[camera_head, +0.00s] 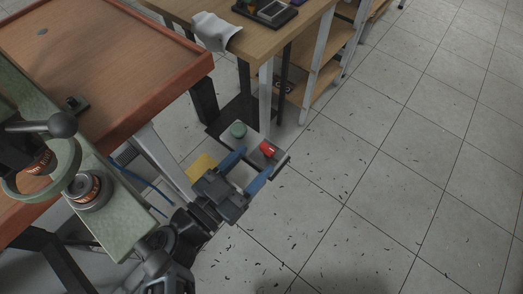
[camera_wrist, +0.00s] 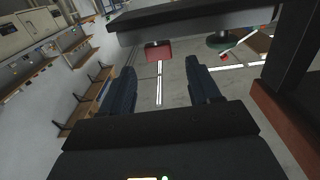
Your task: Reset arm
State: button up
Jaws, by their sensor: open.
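My gripper (camera_head: 257,161) reaches out low beside the benches, with its two blue fingers spread and nothing between them. A red button (camera_head: 267,148) and a green button (camera_head: 238,130) sit on a dark plate (camera_head: 281,159) just past the fingertips. In the wrist view my gripper (camera_wrist: 161,66) shows open, with the red button (camera_wrist: 158,51) ahead between the fingertips and apart from them. The green button (camera_wrist: 222,41) hangs below the dark edge to the right there.
An orange-rimmed workbench (camera_head: 150,97) stands at left, with a green machine (camera_head: 117,194) nearer me. A wooden table (camera_head: 265,38) carries a grey draped object (camera_head: 215,31) and a dark tray (camera_head: 268,11). The tiled floor (camera_head: 400,170) at right is open, with scattered dark bits.

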jog(key=shift+v, duration=1.05)
jog(key=shift+f, duration=0.1)
